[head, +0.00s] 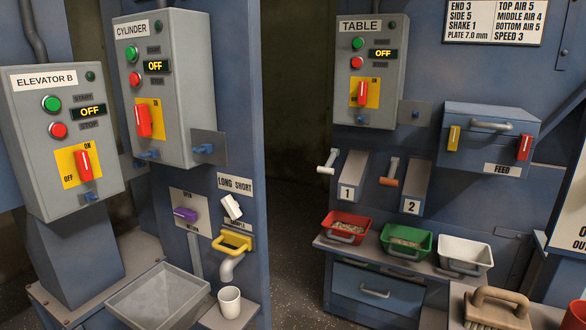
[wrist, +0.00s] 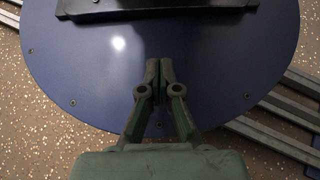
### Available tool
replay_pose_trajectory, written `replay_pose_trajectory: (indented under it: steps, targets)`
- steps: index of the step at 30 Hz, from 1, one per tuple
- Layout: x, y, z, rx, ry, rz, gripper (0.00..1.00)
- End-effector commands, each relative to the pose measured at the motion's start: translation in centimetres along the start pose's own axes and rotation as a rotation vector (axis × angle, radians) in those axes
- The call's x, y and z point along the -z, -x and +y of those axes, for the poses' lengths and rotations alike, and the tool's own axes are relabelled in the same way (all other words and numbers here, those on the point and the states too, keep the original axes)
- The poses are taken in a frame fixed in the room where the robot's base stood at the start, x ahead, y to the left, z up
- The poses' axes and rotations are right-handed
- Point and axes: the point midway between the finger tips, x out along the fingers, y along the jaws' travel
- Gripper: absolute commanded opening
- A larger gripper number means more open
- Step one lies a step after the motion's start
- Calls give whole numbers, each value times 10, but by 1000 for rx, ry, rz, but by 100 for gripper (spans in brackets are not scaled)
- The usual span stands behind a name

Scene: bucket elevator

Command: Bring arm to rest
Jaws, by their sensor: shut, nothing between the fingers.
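My gripper (wrist: 160,68) shows in the wrist view. Its two fingers are together and hold nothing. It hangs above a round dark blue plate (wrist: 80,60) with small bolts near its edge. A black block lies across the top of that view. No arm or gripper of mine shows in the head view.
In the head view, control boxes for ELEVATOR B (head: 30,120), CYLINDER (head: 185,80) and TABLE (head: 345,75) all read OFF. Red (head: 345,220), green (head: 405,240) and white (head: 464,254) bins stand on a shelf. A brush (head: 498,305) lies at lower right. Metal rails (wrist: 265,135) cross the speckled floor.

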Motion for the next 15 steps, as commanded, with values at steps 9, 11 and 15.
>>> replay_pose_trajectory:
  steps: [9, 11, 15]
  targets:
    - [-43, 50, 1, -3, 1, 119, 0]
    - [-52, 60, 1, -3, 2, 146, 0]
    - [-72, 85, 1, -5, 3, 213, 0]
